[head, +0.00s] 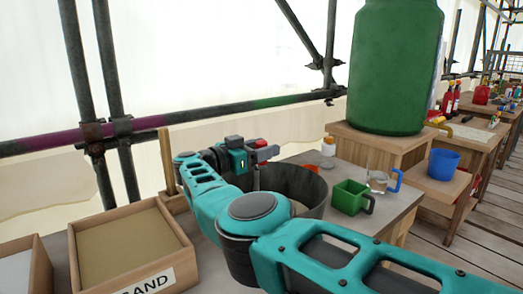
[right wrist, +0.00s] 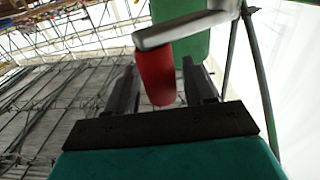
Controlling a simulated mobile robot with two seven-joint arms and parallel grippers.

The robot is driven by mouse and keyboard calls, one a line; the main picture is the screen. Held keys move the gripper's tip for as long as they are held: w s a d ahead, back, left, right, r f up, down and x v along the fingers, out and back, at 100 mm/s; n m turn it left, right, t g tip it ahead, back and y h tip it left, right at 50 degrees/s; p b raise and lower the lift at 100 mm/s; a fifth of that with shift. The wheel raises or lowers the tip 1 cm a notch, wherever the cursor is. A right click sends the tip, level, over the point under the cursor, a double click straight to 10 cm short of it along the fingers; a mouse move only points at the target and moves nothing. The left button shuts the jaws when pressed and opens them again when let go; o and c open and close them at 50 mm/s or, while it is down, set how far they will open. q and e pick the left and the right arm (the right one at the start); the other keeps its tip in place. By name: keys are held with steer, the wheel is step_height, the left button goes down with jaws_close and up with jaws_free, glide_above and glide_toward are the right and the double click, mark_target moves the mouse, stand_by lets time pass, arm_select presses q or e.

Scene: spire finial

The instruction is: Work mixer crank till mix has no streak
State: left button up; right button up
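The mixer is a dark round tub (head: 308,186) on the bench, partly hidden behind my right arm. A little tan mix (head: 299,208) shows inside; I cannot tell whether it has streaks. My right gripper (head: 250,158) is over the tub's far left rim, at the crank's red handle (head: 267,153). In the right wrist view, the red handle (right wrist: 160,75) sits between my two dark fingers, with a narrow gap on its right side. The grey crank arm (right wrist: 185,29) runs across above the handle. My left gripper is out of view.
A sand box (head: 157,281) stands at the front left, with another box (head: 40,262) beside it. A green cup (head: 351,197), a clear jug (head: 378,182) and a blue cup (head: 444,164) stand to the right. A large green drum (head: 396,70) is behind. Scaffold poles line the back.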

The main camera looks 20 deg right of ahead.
steer(key=shift+o, duration=0.2)
steer(key=shift+a+f, duration=0.1)
steer(key=shift+a, duration=0.2)
steer(key=v, duration=0.7)
stand_by(0.4)
steer(key=shift+s, duration=0.1)
